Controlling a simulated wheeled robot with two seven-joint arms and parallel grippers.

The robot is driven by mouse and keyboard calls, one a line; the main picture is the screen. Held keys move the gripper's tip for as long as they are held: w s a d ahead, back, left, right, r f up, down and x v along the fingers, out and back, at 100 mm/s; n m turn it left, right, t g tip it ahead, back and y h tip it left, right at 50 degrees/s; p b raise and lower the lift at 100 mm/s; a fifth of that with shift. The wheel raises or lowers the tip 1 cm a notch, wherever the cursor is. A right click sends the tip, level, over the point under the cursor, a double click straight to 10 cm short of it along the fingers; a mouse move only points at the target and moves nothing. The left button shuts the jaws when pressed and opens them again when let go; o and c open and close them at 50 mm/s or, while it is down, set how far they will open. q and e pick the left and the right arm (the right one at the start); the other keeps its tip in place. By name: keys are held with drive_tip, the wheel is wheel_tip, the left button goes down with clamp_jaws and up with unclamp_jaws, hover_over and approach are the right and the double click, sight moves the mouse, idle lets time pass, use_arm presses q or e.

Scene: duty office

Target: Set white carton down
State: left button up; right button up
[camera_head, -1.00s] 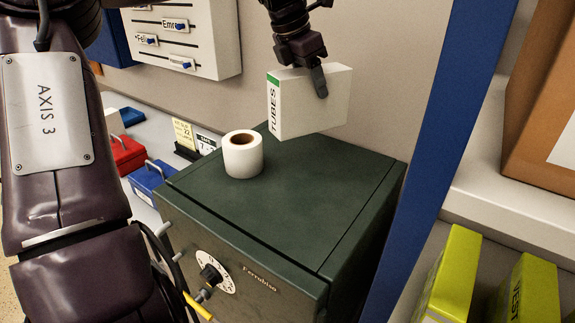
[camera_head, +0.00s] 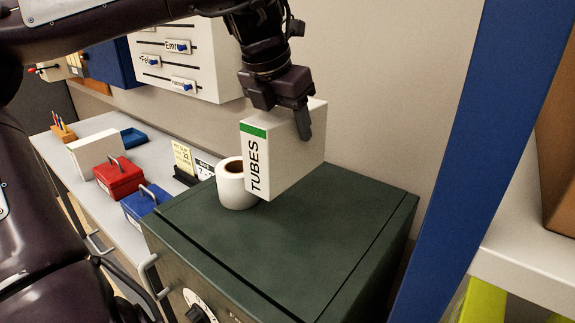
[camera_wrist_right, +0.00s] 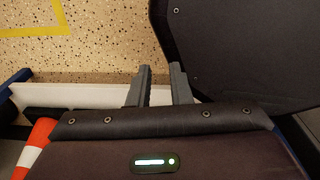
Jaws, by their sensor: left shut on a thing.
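The white carton (camera_head: 288,160) has a green stripe and the word TUBES on its narrow side. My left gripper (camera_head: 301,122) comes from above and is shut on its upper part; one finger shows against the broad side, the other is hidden. The carton is upright, slightly tilted in the picture, over the dark green safe (camera_head: 290,245). Whether its lower edge touches the safe top is not clear. My right gripper (camera_wrist_right: 160,88) shows in the right wrist view, its two fingers apart with nothing between them.
A white paper roll (camera_head: 236,188) stands on the safe, partly covered by the carton in the picture. The safe's front top is bare. A blue post (camera_head: 455,150) and shelf stand right. Red (camera_head: 118,178) and blue boxes are left. An orange-white cone (camera_wrist_right: 35,145) is near my right gripper.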

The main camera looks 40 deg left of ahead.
sight(288, 158)
use_arm(q)
wheel_tip(288, 158, down, 7)
drive_tip(key=shift+r, duration=0.1)
idle(0.3)
drive_tip(key=shift+d, duration=0.1)
drive_tip(key=o, duration=1.2)
drive_tip(key=shift+s, duration=0.1)
drive_tip(key=shift+c, duration=0.2)
